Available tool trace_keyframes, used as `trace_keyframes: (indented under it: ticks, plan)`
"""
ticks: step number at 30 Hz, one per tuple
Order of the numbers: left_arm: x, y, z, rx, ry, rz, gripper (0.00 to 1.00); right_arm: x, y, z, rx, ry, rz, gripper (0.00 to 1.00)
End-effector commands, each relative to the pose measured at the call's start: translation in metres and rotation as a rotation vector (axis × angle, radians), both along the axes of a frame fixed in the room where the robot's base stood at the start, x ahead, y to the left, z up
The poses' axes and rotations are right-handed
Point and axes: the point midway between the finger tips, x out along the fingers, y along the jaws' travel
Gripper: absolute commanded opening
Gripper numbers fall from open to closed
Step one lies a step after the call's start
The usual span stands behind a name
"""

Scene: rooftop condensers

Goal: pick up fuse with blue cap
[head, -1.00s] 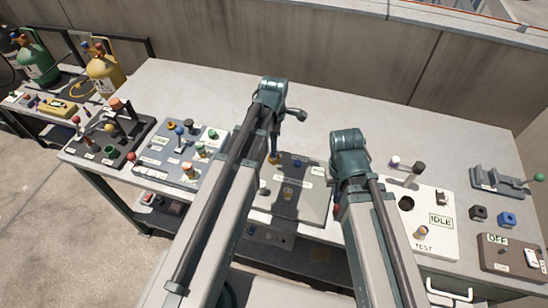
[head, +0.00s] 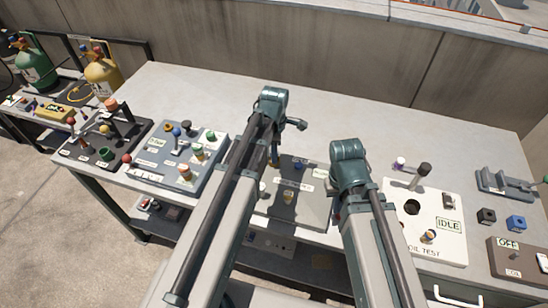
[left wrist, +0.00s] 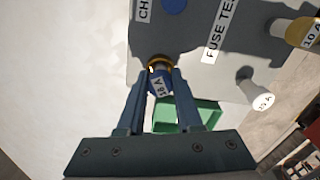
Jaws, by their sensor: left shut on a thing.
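In the left wrist view, a fuse with a blue cap (left wrist: 157,86) marked 15 A sits between the two fingers of my left gripper (left wrist: 158,79). The fingers are shut on it. A brass-coloured ring (left wrist: 157,61) shows right at the fuse's far end; I cannot tell whether the fuse is still seated there.
A green tray (left wrist: 196,112) lies behind the fingers. A white 10 A fuse (left wrist: 258,98) and a yellow-capped 10 A fuse (left wrist: 302,33) stand to the right. In the head view, a grey panel (head: 305,210) lies between my arms, and a white IDLE panel (head: 440,240) lies right.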

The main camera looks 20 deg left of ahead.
Motion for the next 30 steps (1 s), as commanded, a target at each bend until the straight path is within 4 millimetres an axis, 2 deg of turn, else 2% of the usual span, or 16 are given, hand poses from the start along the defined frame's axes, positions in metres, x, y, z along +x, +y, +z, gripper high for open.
trace_keyframes:
  ticks: [11, 17, 23, 30]
  plan:
    - [0.0, 0.0, 0.001, 0.0, 0.0, 0.0, 0.0, 0.0, 0.0, 0.001, 0.0, 0.0, 0.0, 0.0]
    - [0.0, 0.0, 0.011, 0.0, 0.0, 0.0, 0.0, 0.0, 0.0, 0.011, 0.0, 0.0, 0.0, 0.0]
    - [0.0, 0.0, 0.034, 0.0, 0.0, 0.0, 0.0, 0.0, 0.0, 0.034, 0.0, 0.0, 0.0, 0.0]
    - [0.0, 0.0, 0.072, 0.0, 0.0, 0.0, 0.0, 0.0, 0.0, 0.072, 0.0, 0.0, 0.001, 0.0]
